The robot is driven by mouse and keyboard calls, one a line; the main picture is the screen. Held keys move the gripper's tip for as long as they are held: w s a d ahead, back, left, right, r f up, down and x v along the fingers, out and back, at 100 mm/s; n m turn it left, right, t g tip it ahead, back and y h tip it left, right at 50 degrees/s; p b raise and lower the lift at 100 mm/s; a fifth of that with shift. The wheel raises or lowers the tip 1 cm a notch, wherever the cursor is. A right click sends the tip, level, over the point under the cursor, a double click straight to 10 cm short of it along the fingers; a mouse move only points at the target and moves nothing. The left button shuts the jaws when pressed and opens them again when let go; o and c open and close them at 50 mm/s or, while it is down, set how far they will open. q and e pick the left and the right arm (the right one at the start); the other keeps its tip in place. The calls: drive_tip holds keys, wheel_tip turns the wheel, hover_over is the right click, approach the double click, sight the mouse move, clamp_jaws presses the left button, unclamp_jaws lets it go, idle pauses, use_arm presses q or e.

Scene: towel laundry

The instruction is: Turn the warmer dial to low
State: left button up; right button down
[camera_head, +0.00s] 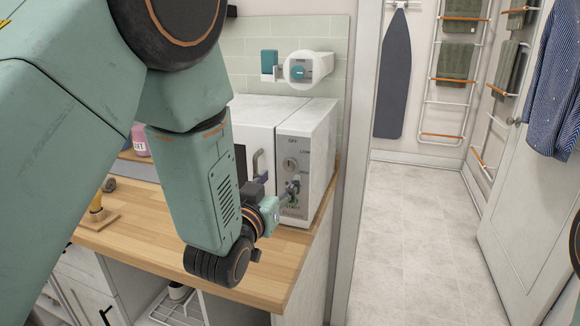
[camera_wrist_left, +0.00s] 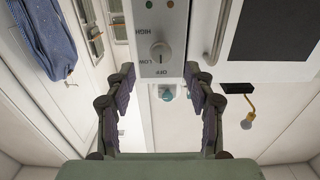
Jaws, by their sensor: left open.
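The warmer (camera_head: 317,122) is a white box on the wooden counter, with a grey control panel on its front. My right gripper is not in view.
The warmer door handle (camera_head: 258,165) is left of the panel. A white and teal fixture (camera_head: 300,68) is on the tiled wall above. A yellow-handled item (camera_head: 97,208) sits on the counter at left. A doorway with clear floor (camera_head: 415,220) lies to the right.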

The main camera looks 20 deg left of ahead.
sight(289, 167)
use_arm(q)
drive_tip(key=w, duration=0.6)
drive_tip(key=shift+d+r, duration=0.1)
drive_tip(key=shift+w, duration=0.4)
drive_tip(key=shift+s+r, duration=0.1)
drive_tip(key=shift+s, duration=0.15)
drive_tip(key=shift+w, duration=0.25)
drive_tip(key=c, duration=0.4)
clamp_jaws()
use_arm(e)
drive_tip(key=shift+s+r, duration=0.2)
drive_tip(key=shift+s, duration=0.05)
